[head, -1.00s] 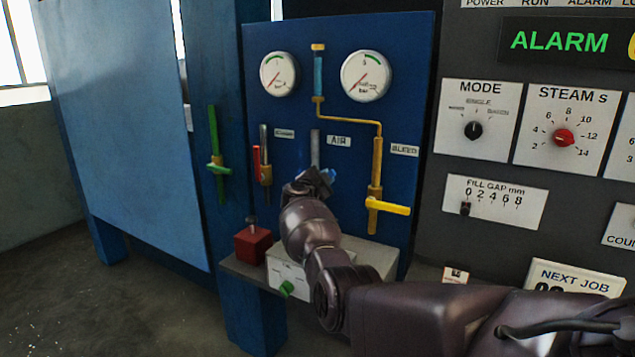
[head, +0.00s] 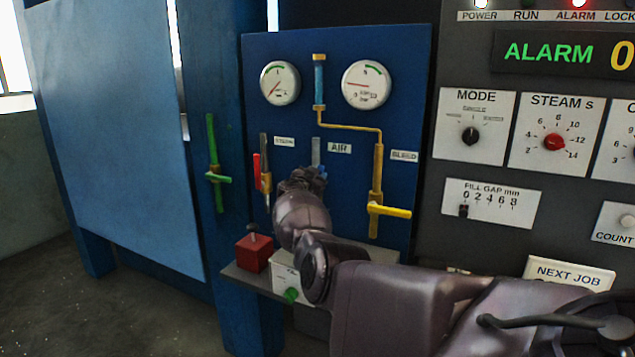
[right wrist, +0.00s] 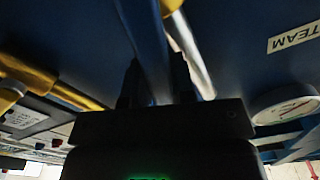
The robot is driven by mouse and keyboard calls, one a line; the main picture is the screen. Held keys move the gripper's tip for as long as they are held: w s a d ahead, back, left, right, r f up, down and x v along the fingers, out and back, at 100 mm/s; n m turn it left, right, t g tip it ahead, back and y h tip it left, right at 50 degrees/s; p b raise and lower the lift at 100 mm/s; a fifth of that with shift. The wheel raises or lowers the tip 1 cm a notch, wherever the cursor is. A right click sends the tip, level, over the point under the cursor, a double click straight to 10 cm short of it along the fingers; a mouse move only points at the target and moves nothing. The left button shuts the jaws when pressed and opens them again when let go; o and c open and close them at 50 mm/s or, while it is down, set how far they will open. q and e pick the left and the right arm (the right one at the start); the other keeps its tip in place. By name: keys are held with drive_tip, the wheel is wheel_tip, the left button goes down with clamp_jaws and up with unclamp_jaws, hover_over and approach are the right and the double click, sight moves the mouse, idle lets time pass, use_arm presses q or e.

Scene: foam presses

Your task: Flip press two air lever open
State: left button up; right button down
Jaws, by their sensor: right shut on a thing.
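The AIR label (head: 339,148) sits on the blue valve panel, beside a grey vertical pipe (head: 316,150). My right gripper (head: 310,178) is in front of the valve below that label, with my wrist hiding most of it. A bit of the blue air lever (head: 322,173) shows at the gripper. In the right wrist view, the blue lever (right wrist: 146,40) runs between the fingers of my gripper (right wrist: 157,82), which is shut on it. The lever's exact angle and its pivot are hard to make out. My left gripper is not in view.
The red steam lever (head: 257,167) stands upright left of my gripper. The yellow bleed lever (head: 392,211) lies level at the right. A green lever (head: 218,178) is on the blue post. Below are a shelf with a red box (head: 254,253). Two gauges (head: 367,85) sit above.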

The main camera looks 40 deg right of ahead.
drive_tip(key=shift+w+a+n+b, duration=0.2)
drive_tip(key=shift+w+n+b, duration=0.3)
drive_tip(key=shift+n, duration=0.4)
drive_tip(key=shift+w+a+r+n, duration=0.15)
drive_tip(key=shift+w+n, duration=0.15)
drive_tip(key=shift+n, duration=0.2)
drive_tip(key=shift+w+a+r+n, duration=0.1)
drive_tip(key=shift+w+n, duration=0.2)
drive_tip(key=shift+n, duration=0.2)
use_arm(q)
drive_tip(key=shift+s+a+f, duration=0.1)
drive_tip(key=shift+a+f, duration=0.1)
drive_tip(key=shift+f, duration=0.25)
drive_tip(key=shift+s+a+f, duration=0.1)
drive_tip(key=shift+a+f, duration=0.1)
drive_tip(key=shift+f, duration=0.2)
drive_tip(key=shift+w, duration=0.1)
use_arm(e)
drive_tip(key=shift+w, duration=0.1)
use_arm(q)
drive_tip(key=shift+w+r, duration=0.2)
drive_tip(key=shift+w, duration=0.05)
use_arm(e)
drive_tip(key=shift+n, duration=0.3)
drive_tip(key=c, duration=1)
unclamp_jaws()
drive_tip(key=shift+w, duration=0.1)
drive_tip(key=shift+o, duration=0.2)
